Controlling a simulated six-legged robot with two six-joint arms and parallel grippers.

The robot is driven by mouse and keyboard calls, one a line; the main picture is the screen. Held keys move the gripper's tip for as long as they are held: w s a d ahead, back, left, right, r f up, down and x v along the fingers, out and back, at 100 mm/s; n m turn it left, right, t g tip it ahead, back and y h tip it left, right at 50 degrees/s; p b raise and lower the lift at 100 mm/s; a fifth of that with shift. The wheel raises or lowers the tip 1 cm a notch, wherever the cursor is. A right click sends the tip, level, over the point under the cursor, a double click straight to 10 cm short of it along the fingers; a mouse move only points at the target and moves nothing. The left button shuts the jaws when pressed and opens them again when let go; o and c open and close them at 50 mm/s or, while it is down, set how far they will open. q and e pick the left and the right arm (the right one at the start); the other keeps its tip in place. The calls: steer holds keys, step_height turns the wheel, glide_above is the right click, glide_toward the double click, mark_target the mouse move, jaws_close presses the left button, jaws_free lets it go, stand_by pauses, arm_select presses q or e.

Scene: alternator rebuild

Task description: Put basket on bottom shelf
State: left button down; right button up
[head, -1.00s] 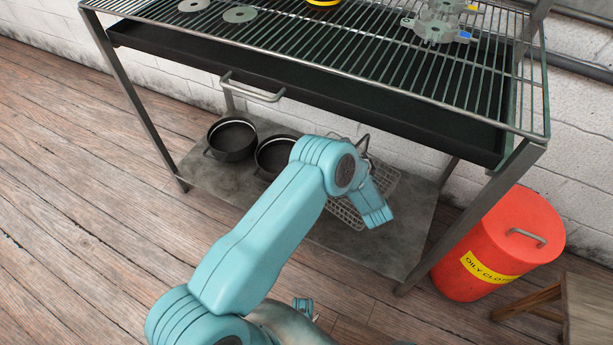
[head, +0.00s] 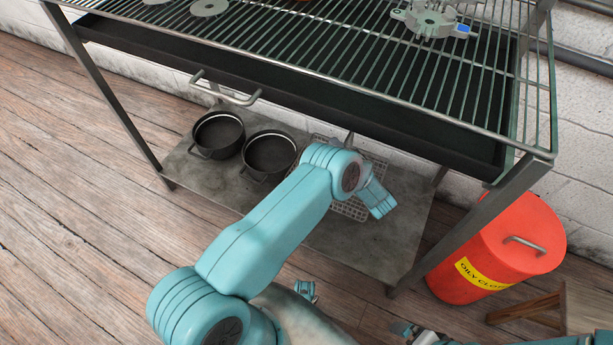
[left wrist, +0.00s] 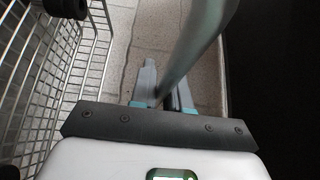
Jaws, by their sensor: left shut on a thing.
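The wire basket (head: 352,209) is over the right part of the bottom shelf (head: 325,236), under the rack. My left forearm and wrist cover much of it. I cannot tell whether its base touches the shelf. In the left wrist view its wire side (left wrist: 75,70) stands at the left. My left gripper (left wrist: 164,90) is shut on the basket's handle (left wrist: 193,48), a grey bar running up between the fingers. In the head view the left gripper's fingertips are hidden behind my wrist.
Two dark pots (head: 219,135) (head: 269,156) stand on the shelf left of the basket. A rack leg (head: 465,228) and a red bin (head: 513,245) are at the right. The front of the shelf is bare.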

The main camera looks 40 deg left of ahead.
arm_select(q)
step_height(320, 180, down, 15)
steer(key=b, duration=0.6)
steer(key=shift+s+r, duration=0.1)
step_height(320, 180, down, 4)
steer(key=shift+f+b, duration=0.15)
steer(key=shift+b, duration=0.95)
steer(key=shift+f, duration=0.1)
steer(key=c, duration=1.5)
jaws_free()
steer(key=shift+f, duration=0.15)
steer(key=o, duration=0.4)
